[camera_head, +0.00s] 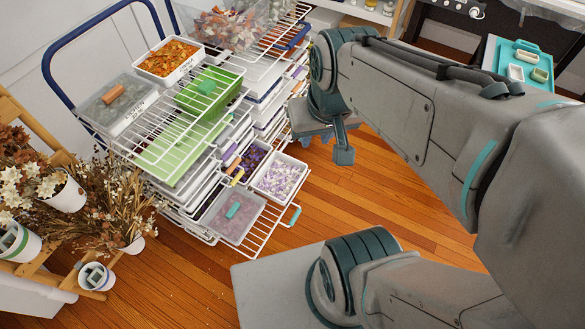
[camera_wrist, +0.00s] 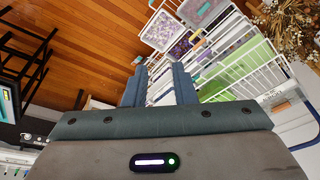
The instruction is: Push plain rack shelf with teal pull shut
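A white wire rack shelf (camera_head: 258,236) sticks out of the rack near its bottom, toward the lower right. A teal pull (camera_head: 291,216) sits on its front edge. The shelf carries a lidded pinkish box (camera_head: 226,216) with a teal piece on top and a white tray of purple-white pieces (camera_head: 280,178); this tray also shows in the wrist view (camera_wrist: 163,31). My gripper (camera_head: 325,150) hangs to the right of the rack, apart from the pull. In the wrist view my gripper (camera_wrist: 158,84) has its two fingers apart with nothing between them.
Other shelves above hold green (camera_head: 205,95) and orange-filled (camera_head: 170,60) containers. Dried flowers in pots (camera_head: 68,195) stand on a wooden stand at left. The wooden floor (camera_head: 330,205) is clear in front of the shelf. A teal tray (camera_head: 525,62) lies at upper right.

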